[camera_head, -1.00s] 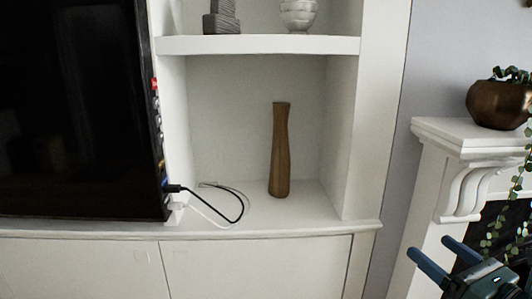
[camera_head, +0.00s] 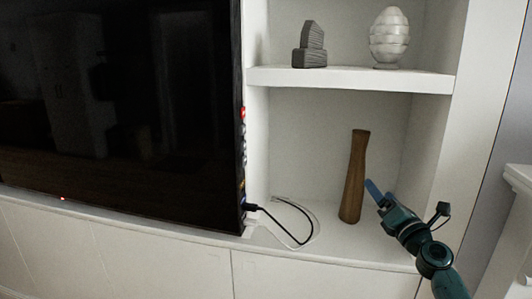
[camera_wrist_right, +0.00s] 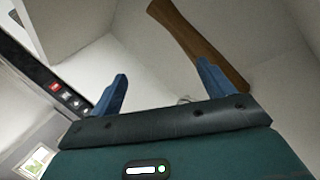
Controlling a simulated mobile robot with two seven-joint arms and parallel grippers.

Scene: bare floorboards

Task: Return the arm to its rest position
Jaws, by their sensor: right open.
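My right gripper (camera_head: 378,193) is at the front of the lower alcove shelf, just right of a tall brown wooden vase (camera_head: 354,180). Its blue fingers are open, with nothing between them. In the right wrist view the gripper (camera_wrist_right: 164,92) shows both fingers apart, and the vase (camera_wrist_right: 200,42) lies beyond the right finger. The vase stands upright on the shelf. I cannot tell whether a finger touches it. My left gripper is not in view.
A black TV (camera_head: 120,110) stands left of the alcove, with a black cable (camera_head: 290,232) at its edge. An upper shelf (camera_head: 350,79) holds a grey stacked ornament (camera_head: 310,46) and a white egg-shaped ornament (camera_head: 389,38). White cabinet fronts (camera_head: 120,256) run below.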

